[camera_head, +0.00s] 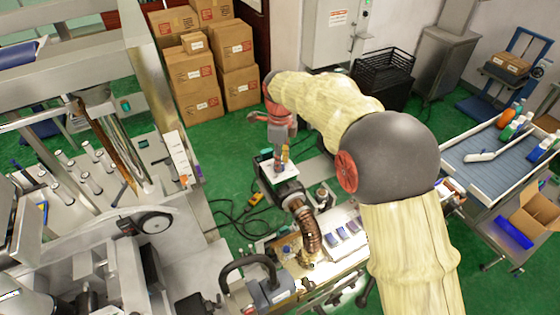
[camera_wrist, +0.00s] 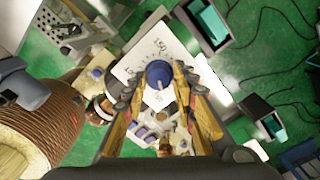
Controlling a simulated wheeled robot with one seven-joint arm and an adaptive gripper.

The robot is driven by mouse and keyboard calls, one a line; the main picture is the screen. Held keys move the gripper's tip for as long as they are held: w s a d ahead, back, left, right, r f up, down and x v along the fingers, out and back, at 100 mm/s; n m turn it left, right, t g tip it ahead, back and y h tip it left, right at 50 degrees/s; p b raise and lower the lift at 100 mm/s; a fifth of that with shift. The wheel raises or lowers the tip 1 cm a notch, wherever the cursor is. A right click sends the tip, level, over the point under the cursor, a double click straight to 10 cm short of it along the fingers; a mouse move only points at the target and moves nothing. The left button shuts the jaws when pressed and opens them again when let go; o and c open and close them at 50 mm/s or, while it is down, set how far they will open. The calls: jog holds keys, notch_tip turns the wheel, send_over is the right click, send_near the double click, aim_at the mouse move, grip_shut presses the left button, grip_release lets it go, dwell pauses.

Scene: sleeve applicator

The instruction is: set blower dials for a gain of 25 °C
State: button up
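A white dial plate (camera_wrist: 135,69) with printed numbers and tick marks fills the upper middle of the wrist view. A round blue knob (camera_wrist: 159,72) with a pale pointer line sits on it. My gripper (camera_wrist: 160,80) is open, one finger on each side of the knob; I cannot tell whether either finger touches it. In the head view my gripper (camera_head: 281,165) points down over the dial plate (camera_head: 270,170) of the blower, and the knob is mostly hidden there. No other dial shows clearly.
Boxes with turquoise screens (camera_wrist: 208,22) stand near. Steel machinery lies left, stacked cartons (camera_head: 195,75) behind. Green floor is free behind the dial.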

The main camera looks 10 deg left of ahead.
jog(key=o, duration=0.4)
jog(key=shift+f, duration=0.1)
notch_tip(320, 180, up, 12)
dwell(0.6)
